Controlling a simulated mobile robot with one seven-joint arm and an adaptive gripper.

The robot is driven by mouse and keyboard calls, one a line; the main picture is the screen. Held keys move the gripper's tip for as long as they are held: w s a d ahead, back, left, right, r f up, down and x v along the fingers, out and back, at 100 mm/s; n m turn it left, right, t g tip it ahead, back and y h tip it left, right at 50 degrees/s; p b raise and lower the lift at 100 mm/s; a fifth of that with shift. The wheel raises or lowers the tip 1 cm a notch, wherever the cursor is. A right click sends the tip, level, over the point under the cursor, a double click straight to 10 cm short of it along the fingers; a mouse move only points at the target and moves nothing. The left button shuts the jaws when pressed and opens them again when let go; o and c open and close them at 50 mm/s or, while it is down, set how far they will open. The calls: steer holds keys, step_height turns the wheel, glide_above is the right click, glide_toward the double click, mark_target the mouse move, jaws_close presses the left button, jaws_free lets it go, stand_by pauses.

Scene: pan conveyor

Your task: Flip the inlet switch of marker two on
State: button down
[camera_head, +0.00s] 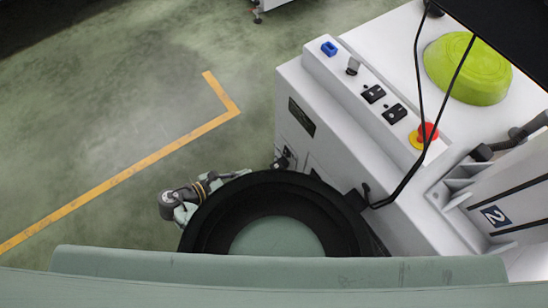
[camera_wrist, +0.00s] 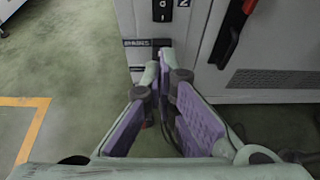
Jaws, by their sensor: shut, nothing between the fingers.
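The white machine (camera_head: 330,125) stands at the right in the head view, and a blue plate with the number 2 (camera_head: 495,216) shows at its right. In the wrist view a black switch (camera_wrist: 162,10) with white marks sits on the machine's front at the top. I cannot read its position. A dark label plate (camera_wrist: 136,43) is below it, its lettering too small to read surely. My gripper (camera_wrist: 160,66), with purple finger pads, is shut and empty. Its tips are below the switch in the picture, near the lower plates; I cannot tell whether they touch.
The machine's top strip carries two black rocker switches (camera_head: 384,103), a blue part (camera_head: 329,48) and a red stop button (camera_head: 426,133). A green bowl (camera_head: 467,68) sits behind. Open floor (camera_head: 110,100) is left.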

mark_target(277, 164)
stand_by(0.3)
steer(key=x, duration=0.4)
steer(key=p+x, duration=0.1)
steer(key=x, duration=0.4)
steer(key=r+p+x, duration=0.1)
steer(key=x, duration=0.3)
steer(key=shift+w+d+f, duration=0.1)
steer(key=shift+w+d, duration=0.25)
steer(key=shift+d, duration=0.15)
steer(key=shift+f, duration=0.1)
steer(key=shift+w+d+f+t+h+b, duration=0.15)
steer(key=shift+d+f+t+h+b, duration=0.3)
steer(key=shift+b, duration=0.6)
steer(key=shift+w+r+h, duration=0.1)
steer(key=shift+h, duration=0.35)
steer(key=shift+r, duration=0.25)
steer(key=shift+a, duration=0.15)
